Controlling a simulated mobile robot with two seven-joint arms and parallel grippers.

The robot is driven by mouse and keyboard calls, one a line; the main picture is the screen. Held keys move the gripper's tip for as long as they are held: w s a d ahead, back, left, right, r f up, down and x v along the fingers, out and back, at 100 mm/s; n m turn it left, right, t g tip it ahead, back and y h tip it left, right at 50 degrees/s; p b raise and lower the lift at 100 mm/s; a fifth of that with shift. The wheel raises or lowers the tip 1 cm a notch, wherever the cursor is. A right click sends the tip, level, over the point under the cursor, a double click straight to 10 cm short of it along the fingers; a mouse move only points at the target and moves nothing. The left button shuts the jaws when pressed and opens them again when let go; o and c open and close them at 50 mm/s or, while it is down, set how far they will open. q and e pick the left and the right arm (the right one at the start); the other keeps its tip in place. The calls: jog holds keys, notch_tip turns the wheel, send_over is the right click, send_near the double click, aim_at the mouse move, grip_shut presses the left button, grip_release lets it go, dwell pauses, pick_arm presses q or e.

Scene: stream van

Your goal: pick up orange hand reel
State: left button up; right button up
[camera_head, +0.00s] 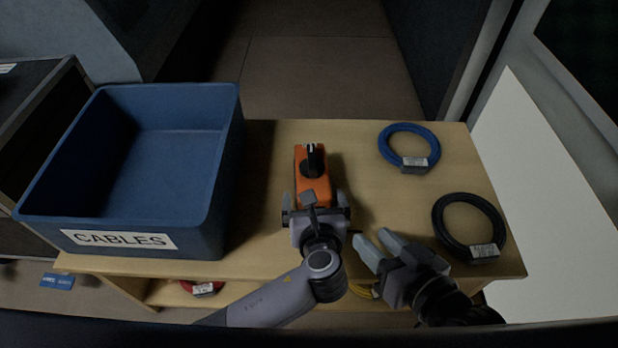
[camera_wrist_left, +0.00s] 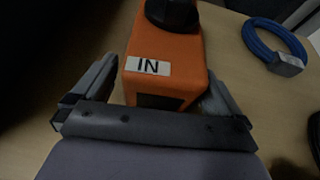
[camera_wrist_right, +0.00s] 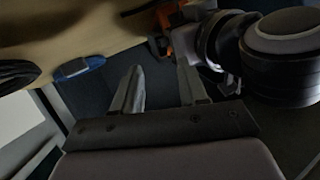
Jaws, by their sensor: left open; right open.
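The orange hand reel (camera_head: 315,185) stands on the wooden table just right of the blue bin, with a black knob on top. In the left wrist view the orange hand reel (camera_wrist_left: 165,62) fills the middle, with a white "IN" label facing me. My left gripper (camera_head: 315,201) is open at the reel's near end, one finger on each side; contact cannot be told. My right gripper (camera_head: 371,237) is open and empty to the right of the reel, over the table's front part. Part of the reel's near end is hidden by my left gripper.
A blue bin (camera_head: 208,235) labelled CABLES stands on the left. A blue cable coil (camera_head: 385,150) lies at the back right, and a black cable coil (camera_head: 440,222) at the right edge. Red and yellow cables show below the table's front edge.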

aim_at(315, 171)
pick_arm(q)
jog(key=c, duration=1.2)
jog(key=shift+o, duration=0.2)
jog(key=shift+r, duration=0.1)
jog(key=shift+r, duration=0.1)
pick_arm(e)
jog(key=shift+s+d, duration=0.1)
pick_arm(q)
notch_tip(315, 171, up, 9)
jog(key=p, duration=0.5)
jog(key=shift+r, duration=0.2)
notch_tip(315, 171, up, 10)
jog(key=p, duration=0.4)
jog(key=shift+r, duration=0.25)
pick_arm(e)
jog(key=s+d+g+h, duration=0.1)
jog(key=s+d+h, duration=0.1)
jog(key=d, duration=0.4)
jog(key=shift+s+d+h, duration=0.25)
jog(key=shift+s+h, duration=0.1)
jog(key=shift+h, duration=0.25)
jog(key=shift+f, duration=0.1)
